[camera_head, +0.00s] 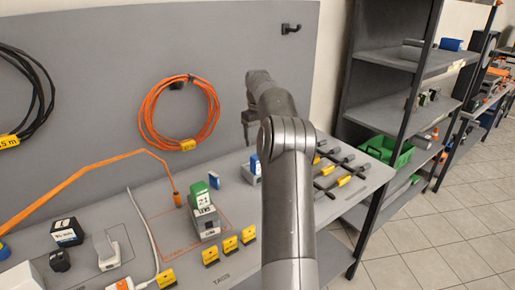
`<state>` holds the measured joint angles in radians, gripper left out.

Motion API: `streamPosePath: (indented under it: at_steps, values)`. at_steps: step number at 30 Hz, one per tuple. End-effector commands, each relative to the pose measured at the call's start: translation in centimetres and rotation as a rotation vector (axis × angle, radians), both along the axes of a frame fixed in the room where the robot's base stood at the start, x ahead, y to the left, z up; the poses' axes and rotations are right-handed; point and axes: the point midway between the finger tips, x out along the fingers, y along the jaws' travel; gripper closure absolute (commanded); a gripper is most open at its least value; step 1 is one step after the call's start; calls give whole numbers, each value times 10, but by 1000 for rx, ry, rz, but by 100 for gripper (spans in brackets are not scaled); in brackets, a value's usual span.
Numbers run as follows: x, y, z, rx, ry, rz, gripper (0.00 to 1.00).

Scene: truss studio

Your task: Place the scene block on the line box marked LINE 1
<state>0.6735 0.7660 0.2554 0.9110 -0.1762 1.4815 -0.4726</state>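My gripper (250,128) hangs above the bench, in front of the grey wall panel. Its fingers are small and dark here, and I cannot tell whether they are open or shut. A green block with a white face marked 21 (202,198) stands on or against a small grey box (206,221) inside an orange outline. A small blue block (214,180) stands just behind it. Another blue-and-white item (254,167) stands right of these, partly hidden by my arm. I cannot read LINE 1 on any box, and cannot tell which block is the scene block.
The grey bench (172,238) holds several yellow tags (230,245), a black box (67,232), a white cable (146,230) and a rack of dark-handled tools (335,172). An orange arm lamp or tube (100,163) slants over the left side. Shelves (385,113) stand right.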

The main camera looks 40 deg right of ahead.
Motion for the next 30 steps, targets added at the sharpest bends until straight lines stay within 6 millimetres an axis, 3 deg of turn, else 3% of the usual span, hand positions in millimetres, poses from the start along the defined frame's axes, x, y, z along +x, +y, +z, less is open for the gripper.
streamPosePath:
  at_steps: [7, 11, 20, 30]
  values:
    - [0, 2, 12, -1, 0, 1, 35]
    - [-1, 20, 26, -14, -10, 11, 35]
    - [-28, 126, 90, -84, -75, 46, 35]
    - [-105, 237, 132, -132, -180, 56, 35]
